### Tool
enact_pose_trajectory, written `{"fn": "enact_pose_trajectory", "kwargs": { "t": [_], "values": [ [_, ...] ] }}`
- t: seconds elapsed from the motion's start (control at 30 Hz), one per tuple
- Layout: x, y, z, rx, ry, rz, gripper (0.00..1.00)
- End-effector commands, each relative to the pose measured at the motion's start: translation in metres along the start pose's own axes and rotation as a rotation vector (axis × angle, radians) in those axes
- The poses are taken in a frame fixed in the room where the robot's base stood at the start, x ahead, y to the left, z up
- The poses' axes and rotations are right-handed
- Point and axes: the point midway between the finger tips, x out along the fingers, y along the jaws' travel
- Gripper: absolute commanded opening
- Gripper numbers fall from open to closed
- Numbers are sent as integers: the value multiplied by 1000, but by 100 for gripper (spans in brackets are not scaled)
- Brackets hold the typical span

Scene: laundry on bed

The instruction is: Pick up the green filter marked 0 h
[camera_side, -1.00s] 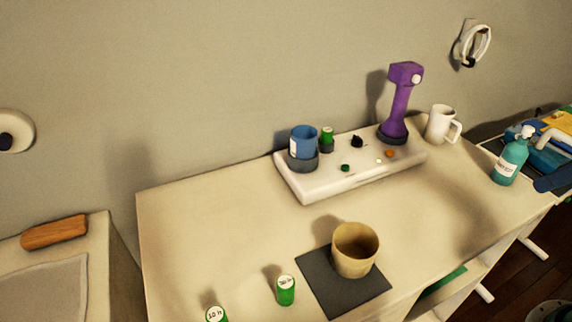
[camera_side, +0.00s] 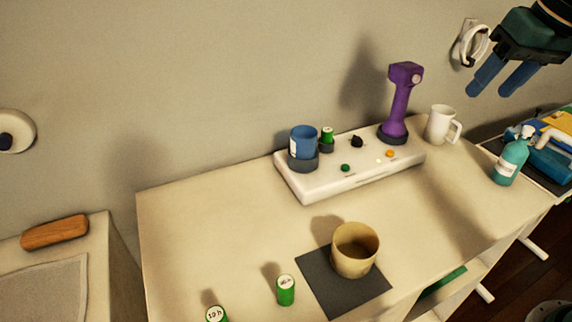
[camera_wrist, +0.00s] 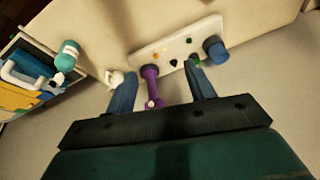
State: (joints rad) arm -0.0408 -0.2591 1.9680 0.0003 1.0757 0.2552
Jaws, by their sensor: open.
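Three small green filters show in the side view. One green filter (camera_side: 286,290) stands on the table left of the dark mat, its white top label too small to read surely. Another green filter (camera_side: 215,314) stands at the bottom edge, partly cut off, its label seeming to read 10 h. A third green filter (camera_side: 327,135) sits in a holder on the white station (camera_side: 325,188), its label unreadable. I cannot tell which is marked 0 h. My gripper (camera_side: 487,93) is open and empty, high at the upper right, away from all filters. Its fingers also show in the wrist view (camera_wrist: 160,68).
The station also bears a blue cup (camera_side: 304,140) and a tall purple device (camera_side: 398,100). A white mug (camera_side: 440,123) and teal bottle (camera_side: 510,160) stand to the right. A tan cup (camera_side: 353,262) stands on the dark mat (camera_side: 325,295). The table's left middle is clear.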

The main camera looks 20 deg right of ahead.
Motion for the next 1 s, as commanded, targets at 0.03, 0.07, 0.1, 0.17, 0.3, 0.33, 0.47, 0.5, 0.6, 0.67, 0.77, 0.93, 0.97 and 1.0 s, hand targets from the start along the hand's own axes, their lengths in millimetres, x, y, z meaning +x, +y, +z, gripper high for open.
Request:
{"fn": "enact_pose_trajectory", "kwargs": {
  "t": [0.03, 0.07, 0.1, 0.17, 0.3, 0.33, 0.47, 0.5, 0.6, 0.67, 0.77, 0.93, 0.97, 1.0],
  "values": [
    [3, -5, -13, 15, -13, 2, 54],
    [5, -7, -20, 25, -19, 3, 54],
    [7, -10, -29, 39, -28, 5, 54],
    [10, -15, -42, 60, -40, 8, 54],
    [22, -27, -72, 107, -69, 16, 54],
    [25, -30, -78, 117, -75, 18, 54],
    [40, -41, -103, 160, -101, 27, 54],
    [45, -44, -111, 174, -109, 30, 54],
    [58, -53, -128, 207, -128, 39, 54],
    [68, -58, -139, 227, -139, 44, 54],
    [84, -66, -154, 261, -158, 54, 54],
    [115, -80, -177, 317, -190, 73, 54],
    [121, -82, -180, 327, -195, 77, 54],
    [129, -85, -185, 339, -202, 81, 54]
  ]
}}
